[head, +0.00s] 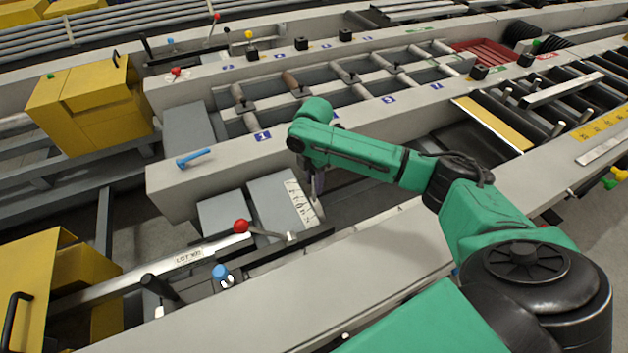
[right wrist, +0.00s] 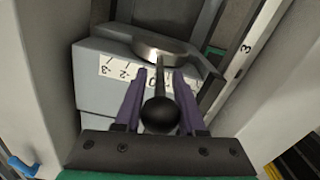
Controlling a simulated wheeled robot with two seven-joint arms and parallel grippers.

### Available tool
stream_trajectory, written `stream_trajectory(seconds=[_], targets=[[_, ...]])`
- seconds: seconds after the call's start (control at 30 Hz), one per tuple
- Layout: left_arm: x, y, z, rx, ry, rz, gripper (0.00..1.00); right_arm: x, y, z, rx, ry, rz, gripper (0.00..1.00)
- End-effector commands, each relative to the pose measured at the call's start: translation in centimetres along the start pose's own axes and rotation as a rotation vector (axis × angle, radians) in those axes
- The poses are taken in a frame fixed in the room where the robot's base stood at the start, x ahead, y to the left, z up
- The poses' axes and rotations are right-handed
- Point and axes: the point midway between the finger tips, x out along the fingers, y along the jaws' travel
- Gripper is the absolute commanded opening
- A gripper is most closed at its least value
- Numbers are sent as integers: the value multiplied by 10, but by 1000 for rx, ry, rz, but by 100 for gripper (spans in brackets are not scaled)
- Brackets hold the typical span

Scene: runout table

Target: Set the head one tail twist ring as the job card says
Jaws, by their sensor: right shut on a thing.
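My right gripper (head: 316,186) reaches down into the trough beside a grey block with a white scale plate (head: 300,203). In the right wrist view its purple fingers (right wrist: 159,84) are shut on a dark handle with a black ball end (right wrist: 160,114). The handle runs to a round metal ring (right wrist: 165,47) at the block's top edge. The scale (right wrist: 118,70) shows marks -3, -2 and 0; the fingers and handle cover part of it, and I cannot read the setting. My left gripper is out of view. I cannot make out a job card.
A red-balled lever (head: 241,226) and a blue-balled lever (head: 220,271) stand left of the block. A blue handle (head: 194,157) lies on the beam above. Yellow housings (head: 92,108) stand at left. Walls close in on both sides of the gripper.

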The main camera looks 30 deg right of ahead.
Motion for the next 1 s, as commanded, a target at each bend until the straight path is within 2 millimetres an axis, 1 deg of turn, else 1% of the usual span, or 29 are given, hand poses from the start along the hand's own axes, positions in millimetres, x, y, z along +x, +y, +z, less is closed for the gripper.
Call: stream_trajectory(seconds=[0.8,0.87,1.0], targets=[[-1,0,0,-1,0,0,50,-2,1,0,0,0,5,0],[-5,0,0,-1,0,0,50,-3,-1,0,1,-3,12,0],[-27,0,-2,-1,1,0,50,-6,-13,-1,1,-18,69,0]])
